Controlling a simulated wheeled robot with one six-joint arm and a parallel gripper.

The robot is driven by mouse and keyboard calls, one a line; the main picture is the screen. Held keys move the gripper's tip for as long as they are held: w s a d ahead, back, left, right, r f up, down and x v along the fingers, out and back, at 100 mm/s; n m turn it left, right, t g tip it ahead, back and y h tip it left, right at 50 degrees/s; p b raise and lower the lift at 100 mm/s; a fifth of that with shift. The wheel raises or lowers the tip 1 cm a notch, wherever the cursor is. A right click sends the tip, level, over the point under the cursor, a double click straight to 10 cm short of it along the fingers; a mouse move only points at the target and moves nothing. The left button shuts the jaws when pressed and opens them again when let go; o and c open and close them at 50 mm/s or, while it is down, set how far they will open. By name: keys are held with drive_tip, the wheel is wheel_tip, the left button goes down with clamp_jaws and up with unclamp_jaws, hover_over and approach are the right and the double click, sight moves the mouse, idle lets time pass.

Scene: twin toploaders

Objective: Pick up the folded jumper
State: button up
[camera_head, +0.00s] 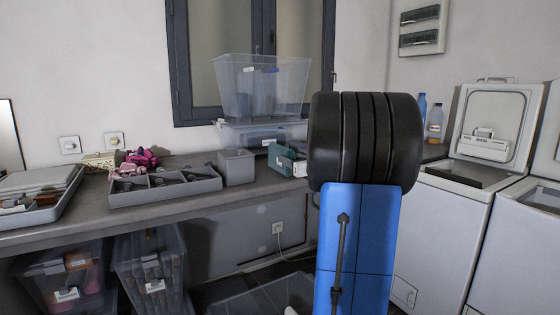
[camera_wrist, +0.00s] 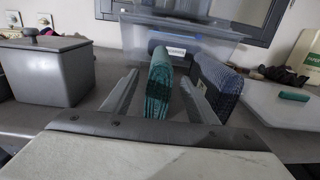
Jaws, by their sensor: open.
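A green, knitted-looking folded garment (camera_wrist: 158,88) stands on edge between the jaws of my gripper (camera_wrist: 160,78) in the wrist view. The jaws are open, one on each side of it, with a gap showing beside it. A dark blue folded garment (camera_wrist: 217,82) stands just right of the right jaw. The frames do not settle which of the two is the jumper. In the head view a teal folded thing (camera_head: 281,154) shows on the worktop, partly behind my arm. My gripper is not clearly visible there.
A grey lidded box (camera_wrist: 45,75) stands left of the jaws. Behind the garments is a clear plastic bin (camera_wrist: 185,42). A small green roll (camera_wrist: 293,96) lies on a pale surface at right. In the head view, a grey divided tray (camera_head: 165,192) is on the worktop and washers (camera_head: 440,220) stand at right.

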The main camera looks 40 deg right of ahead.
sight(281, 152)
drive_tip(key=x, duration=0.4)
drive_tip(key=shift+w, duration=0.1)
drive_tip(key=shift+r+x, duration=0.15)
drive_tip(key=shift+x, duration=1.2)
drive_tip(key=shift+r+x, duration=0.15)
drive_tip(key=shift+x, duration=1.2)
clamp_jaws()
wheel_tip(281, 152, up, 10)
drive_tip(key=shift+f, duration=0.1)
